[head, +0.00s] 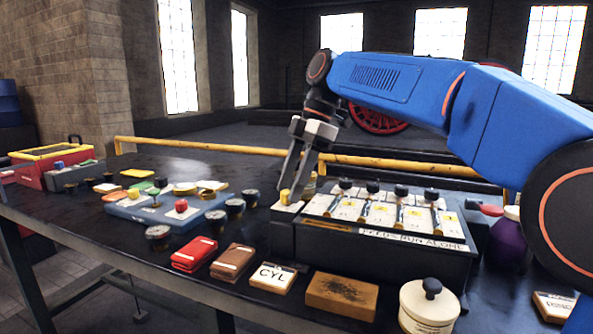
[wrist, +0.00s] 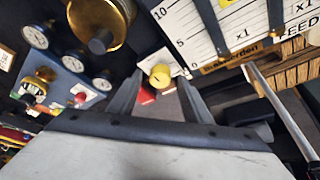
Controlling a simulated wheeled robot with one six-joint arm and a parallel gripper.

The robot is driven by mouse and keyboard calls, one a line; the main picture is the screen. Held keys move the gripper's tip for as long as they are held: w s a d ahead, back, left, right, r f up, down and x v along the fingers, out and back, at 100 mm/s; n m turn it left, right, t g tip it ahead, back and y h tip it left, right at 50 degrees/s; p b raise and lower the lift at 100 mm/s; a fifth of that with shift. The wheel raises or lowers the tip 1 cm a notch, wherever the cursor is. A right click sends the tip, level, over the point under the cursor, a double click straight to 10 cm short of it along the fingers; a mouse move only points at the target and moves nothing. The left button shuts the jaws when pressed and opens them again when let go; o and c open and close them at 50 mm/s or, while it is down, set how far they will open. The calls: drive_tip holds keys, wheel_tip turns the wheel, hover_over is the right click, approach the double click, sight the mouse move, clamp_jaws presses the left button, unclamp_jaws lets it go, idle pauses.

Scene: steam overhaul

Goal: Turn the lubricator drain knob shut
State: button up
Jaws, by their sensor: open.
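The lubricator (head: 380,245) is a dark box with a row of black-knobbed white feed panels, on the bench. A yellow knob (head: 285,196) sits on a pale plate at its left end; I take this as the drain knob. My gripper (head: 293,190) points down over it with its fingers apart. In the wrist view the yellow knob (wrist: 160,76) lies between the open fingertips (wrist: 158,82), with a gap on each side. I cannot tell how far the tips reach down around it. Part of the knob is hidden behind a finger in the head view.
A brass cylinder (wrist: 100,20) with a dark cap is close left of the knob. A blue gauge board (head: 160,207) lies left of the lubricator. A red pouch (head: 194,254), CYL block (head: 273,278), brown brush block (head: 341,295) and cream pot (head: 428,306) line the front edge.

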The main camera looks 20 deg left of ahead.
drive_tip(key=v, duration=1.1)
drive_tip(key=shift+r, duration=0.3)
drive_tip(key=shift+w+d, duration=0.1)
